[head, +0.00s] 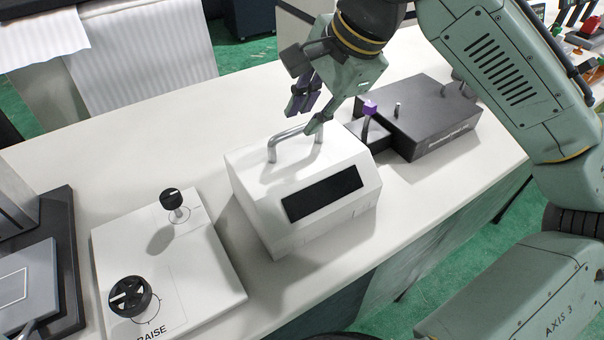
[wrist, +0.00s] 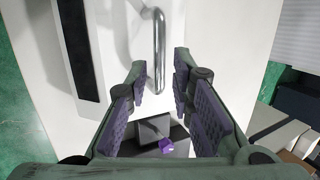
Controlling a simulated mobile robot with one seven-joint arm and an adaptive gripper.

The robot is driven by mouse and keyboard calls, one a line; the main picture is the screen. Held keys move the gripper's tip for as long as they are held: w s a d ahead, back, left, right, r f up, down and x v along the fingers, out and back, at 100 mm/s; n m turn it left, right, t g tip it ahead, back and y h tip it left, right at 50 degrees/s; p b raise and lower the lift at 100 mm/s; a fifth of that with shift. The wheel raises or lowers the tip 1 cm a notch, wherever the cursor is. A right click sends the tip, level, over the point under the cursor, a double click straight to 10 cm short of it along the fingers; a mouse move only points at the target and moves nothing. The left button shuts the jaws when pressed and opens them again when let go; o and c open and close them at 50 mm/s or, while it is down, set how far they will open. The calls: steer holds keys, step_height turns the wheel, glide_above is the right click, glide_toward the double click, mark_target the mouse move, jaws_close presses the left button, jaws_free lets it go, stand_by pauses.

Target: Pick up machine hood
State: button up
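The machine hood (head: 260,190) is a white box with a sloped front and a dark window. It sits on the white table in the middle of the head view. Its metal bar handle (head: 287,136) rises from the top. My gripper (head: 310,112) is open and points down by the handle's far right end. In the wrist view the handle (wrist: 160,48) runs up from between the spread purple-padded fingers (wrist: 160,78). The fingers look clear of the bar on both sides, and their height against it is hard to tell. Part of the handle's right end is hidden by a fingertip.
A dark grey box (head: 425,115) and a small purple-topped lever (head: 370,108) stand close right of the hood. A white panel with black knobs (head: 205,255) lies to the left. A dark machine (head: 62,230) is at far left. Table behind the hood is clear.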

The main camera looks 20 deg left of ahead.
mark_target(297, 129)
steer(key=p+x, duration=0.1)
steer(key=x, duration=0.4)
steer(key=shift+s+a+f, duration=0.1)
steer(key=shift+s+a, duration=0.05)
steer(key=shift+s, duration=0.05)
jaws_close()
stand_by(0.6)
